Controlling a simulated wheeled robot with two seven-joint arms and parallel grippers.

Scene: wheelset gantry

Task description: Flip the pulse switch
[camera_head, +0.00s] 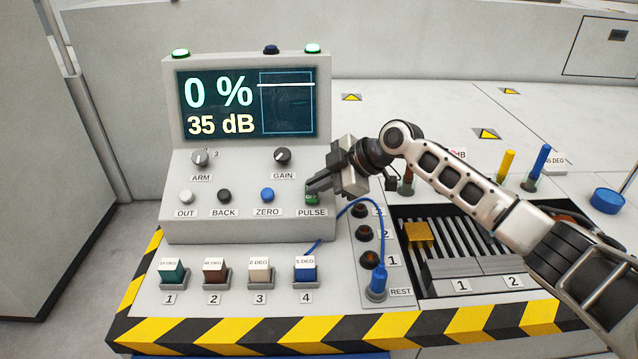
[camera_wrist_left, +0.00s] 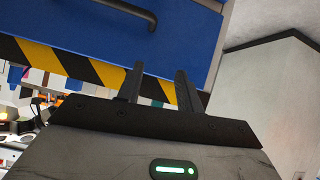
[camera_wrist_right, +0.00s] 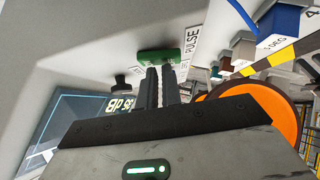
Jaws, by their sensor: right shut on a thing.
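The pulse switch (camera_head: 312,199) is a small green switch above the PULSE label, at the right end of the console's lower row. It also shows in the right wrist view (camera_wrist_right: 158,54), beside its label. My right gripper (camera_head: 309,187) reaches in from the right, with its fingertips at the switch.
The console screen (camera_head: 247,104) reads 0 % and 35 dB. ARM and GAIN knobs (camera_head: 283,156) and OUT, BACK and ZERO buttons (camera_head: 267,195) sit nearby. A blue cable (camera_head: 344,208) runs below my right gripper. Several coloured blocks (camera_head: 305,268) stand in front.

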